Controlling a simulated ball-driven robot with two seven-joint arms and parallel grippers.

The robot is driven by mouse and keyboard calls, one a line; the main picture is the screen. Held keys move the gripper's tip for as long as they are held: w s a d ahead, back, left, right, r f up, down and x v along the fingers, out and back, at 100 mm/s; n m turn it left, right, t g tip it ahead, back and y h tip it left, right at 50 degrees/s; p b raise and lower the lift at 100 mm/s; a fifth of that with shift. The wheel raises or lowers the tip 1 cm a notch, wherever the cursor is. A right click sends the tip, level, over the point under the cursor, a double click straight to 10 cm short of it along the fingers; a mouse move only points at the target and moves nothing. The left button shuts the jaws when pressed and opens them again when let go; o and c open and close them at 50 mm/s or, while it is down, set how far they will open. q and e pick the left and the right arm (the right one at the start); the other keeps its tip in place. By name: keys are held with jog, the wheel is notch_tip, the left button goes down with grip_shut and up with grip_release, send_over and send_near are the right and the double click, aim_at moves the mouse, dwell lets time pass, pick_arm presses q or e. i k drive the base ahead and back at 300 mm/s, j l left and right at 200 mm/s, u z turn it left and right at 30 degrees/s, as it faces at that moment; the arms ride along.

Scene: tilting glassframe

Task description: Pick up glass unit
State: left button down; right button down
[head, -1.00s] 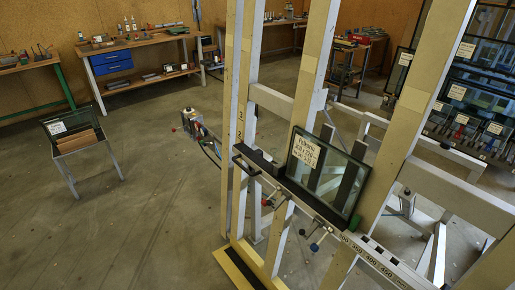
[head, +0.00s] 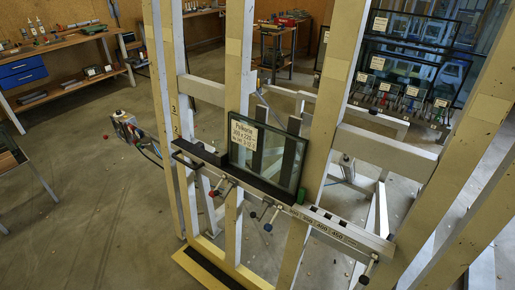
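A glass unit (head: 270,158) with a dark edge and a paper label (head: 246,133) stands on the ledge of the tilting frame (head: 233,205). It leans back against the upright beams near the middle of the head view. Its lower edge rests on the dark part of the ledge. Neither of my grippers shows in the head view, and nothing is seen holding the glass.
More labelled glass units (head: 407,75) stand in a rack at the back right. A workbench (head: 65,60) with blue drawers is at the upper left, and a dark table (head: 275,52) is behind the frame. Handles (head: 268,225) stick out from the ledge. Floor (head: 85,215) at the left is clear.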

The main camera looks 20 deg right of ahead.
aim_at(275, 157)
jog(key=i+j+u, duration=0.1)
jog(key=i+j, duration=0.4)
jog(key=i+j+z, duration=0.55)
jog(key=k+j, duration=0.1)
